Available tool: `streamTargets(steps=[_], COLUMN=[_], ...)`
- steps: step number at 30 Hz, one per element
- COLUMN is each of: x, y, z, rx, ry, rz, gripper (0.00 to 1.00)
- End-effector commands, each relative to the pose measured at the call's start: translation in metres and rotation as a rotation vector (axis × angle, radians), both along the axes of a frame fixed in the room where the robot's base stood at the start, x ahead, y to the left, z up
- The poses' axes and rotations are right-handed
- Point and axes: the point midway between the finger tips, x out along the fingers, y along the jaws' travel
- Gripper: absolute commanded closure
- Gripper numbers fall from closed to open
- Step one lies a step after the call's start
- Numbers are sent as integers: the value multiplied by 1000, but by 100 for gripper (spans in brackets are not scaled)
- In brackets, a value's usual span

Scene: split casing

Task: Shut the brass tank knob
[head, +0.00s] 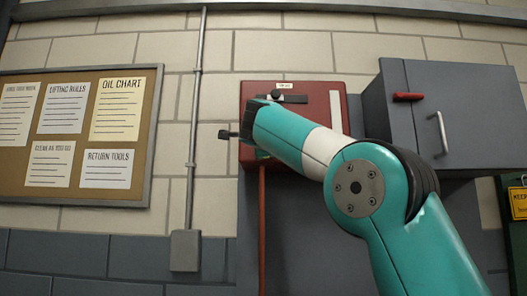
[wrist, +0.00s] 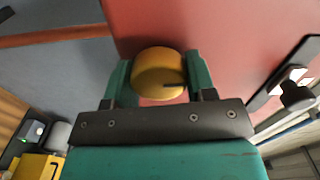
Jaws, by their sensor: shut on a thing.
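The brass tank knob (wrist: 158,68) shows in the wrist view as a round yellow knob on the face of the red tank (wrist: 225,35). A short dark mark on the knob points to the right in that view. My gripper (wrist: 160,80) is shut on the knob, with one green finger on each side of it. In the head view the red tank (head: 335,112) hangs on the wall, and my arm covers much of its front. The knob and my gripper's fingers are hidden there.
A black slide or latch with a round knob (head: 276,94) is on the tank's upper front. A red pipe (head: 262,215) runs down below. A grey cabinet (head: 455,100) with a red handle stands close right. A conduit (head: 193,130) and notice board (head: 152,150) are left.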

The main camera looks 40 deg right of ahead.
Motion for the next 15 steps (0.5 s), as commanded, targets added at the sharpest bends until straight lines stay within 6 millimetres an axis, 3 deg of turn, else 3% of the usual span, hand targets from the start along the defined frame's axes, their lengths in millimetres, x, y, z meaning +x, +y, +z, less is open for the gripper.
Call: streamTargets(steps=[15], x=[0], y=[-1], z=[-2], rx=[118], ry=[-76], rz=[-3], gripper=[73])
